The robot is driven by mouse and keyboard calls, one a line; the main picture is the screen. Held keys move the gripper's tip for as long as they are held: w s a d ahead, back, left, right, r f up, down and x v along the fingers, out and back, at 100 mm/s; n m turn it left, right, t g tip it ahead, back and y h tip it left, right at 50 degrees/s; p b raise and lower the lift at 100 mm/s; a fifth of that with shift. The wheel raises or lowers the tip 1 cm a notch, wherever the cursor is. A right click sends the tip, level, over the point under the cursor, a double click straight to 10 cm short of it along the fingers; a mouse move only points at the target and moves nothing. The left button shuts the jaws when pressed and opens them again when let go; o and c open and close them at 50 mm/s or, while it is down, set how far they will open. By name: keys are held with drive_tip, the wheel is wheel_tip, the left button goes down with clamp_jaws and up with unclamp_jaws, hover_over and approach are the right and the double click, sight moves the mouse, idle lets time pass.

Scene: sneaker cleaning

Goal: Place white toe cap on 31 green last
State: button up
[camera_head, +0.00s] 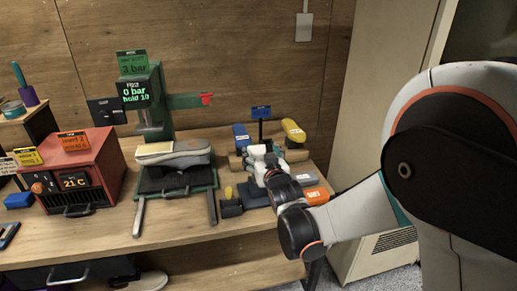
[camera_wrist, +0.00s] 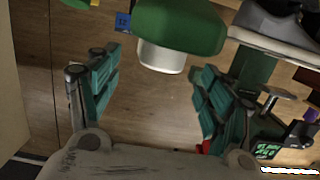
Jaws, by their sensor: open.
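In the wrist view a rounded green body (camera_wrist: 180,22), which looks like the green last, lies at the top. A white rounded piece (camera_wrist: 162,57), which may be the toe cap, meets its lower edge. I cannot tell whether it is fitted there or just touching or overlapping. My gripper (camera_wrist: 150,88) is open, its teal fingers wide apart, with the white piece seen beyond the gap and nothing gripped. In the head view my gripper (camera_head: 258,160) is over the rack at the right of the bench, where my arm hides the green last and white piece. No number 31 is readable.
A blue piece (camera_head: 241,136) and a yellow piece (camera_head: 293,131) stand on the rack beside a blue sign (camera_head: 261,113). A green press (camera_head: 153,100) and a shoe (camera_head: 174,153) on a dark stand are to the left. A red heater (camera_head: 85,165) stands further left.

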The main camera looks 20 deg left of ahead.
drive_tip(key=p+v, duration=0.1)
drive_tip(key=v, duration=0.7)
drive_tip(key=shift+a, duration=0.1)
